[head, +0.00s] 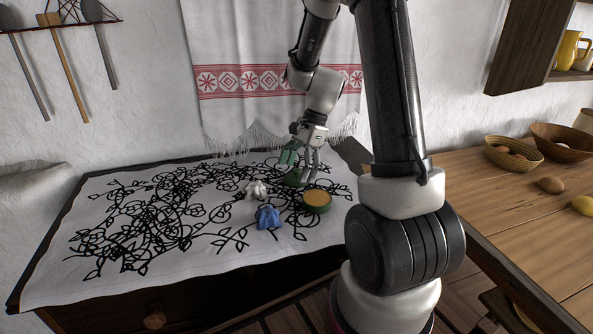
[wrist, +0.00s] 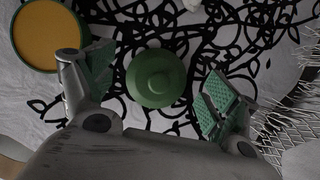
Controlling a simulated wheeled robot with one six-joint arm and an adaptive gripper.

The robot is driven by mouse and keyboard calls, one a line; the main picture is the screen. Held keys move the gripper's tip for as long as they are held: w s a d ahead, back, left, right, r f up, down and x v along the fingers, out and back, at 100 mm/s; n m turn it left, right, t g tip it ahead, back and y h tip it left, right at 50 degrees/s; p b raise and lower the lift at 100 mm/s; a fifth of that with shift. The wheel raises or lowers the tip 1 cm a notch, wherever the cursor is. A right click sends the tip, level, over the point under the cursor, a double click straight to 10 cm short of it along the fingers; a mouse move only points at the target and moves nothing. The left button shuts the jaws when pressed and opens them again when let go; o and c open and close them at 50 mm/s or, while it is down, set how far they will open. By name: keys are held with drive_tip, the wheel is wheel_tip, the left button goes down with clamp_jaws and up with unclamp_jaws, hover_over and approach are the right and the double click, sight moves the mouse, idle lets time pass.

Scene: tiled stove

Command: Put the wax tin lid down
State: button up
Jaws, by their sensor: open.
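The wax tin lid (wrist: 156,78) is a round green disc with a raised centre. It lies flat on the patterned cloth, and the head view shows it (head: 293,179) partly hidden behind my gripper. My gripper (wrist: 153,95) is open, with one green-padded finger on each side of the lid and a gap to both. In the head view my gripper (head: 299,164) points down over the lid. The open wax tin (wrist: 47,36), green with yellow-orange wax inside, stands beside the lid; it also shows in the head view (head: 317,201).
A white crumpled cloth (head: 256,189) and a blue crumpled cloth (head: 268,216) lie left of the tin. The patterned cloth (head: 120,225) is otherwise clear to the left. A fringed towel (head: 235,100) hangs behind. A wooden counter (head: 500,210) with baskets stands at right.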

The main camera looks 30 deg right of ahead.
drive_tip(key=v, duration=1.1)
drive_tip(key=s+a+r+n+t+h, duration=0.1)
drive_tip(key=s+r+n, duration=0.3)
drive_tip(key=s+n, duration=0.4)
drive_tip(key=s+a+r+n+t+h, duration=0.2)
drive_tip(key=s+r+n, duration=0.3)
drive_tip(key=s+n, duration=0.4)
drive_tip(key=s+t+h, duration=0.1)
drive_tip(key=s, duration=0.3)
drive_tip(key=shift+t+h, duration=0.3)
drive_tip(key=shift+t, duration=0.1)
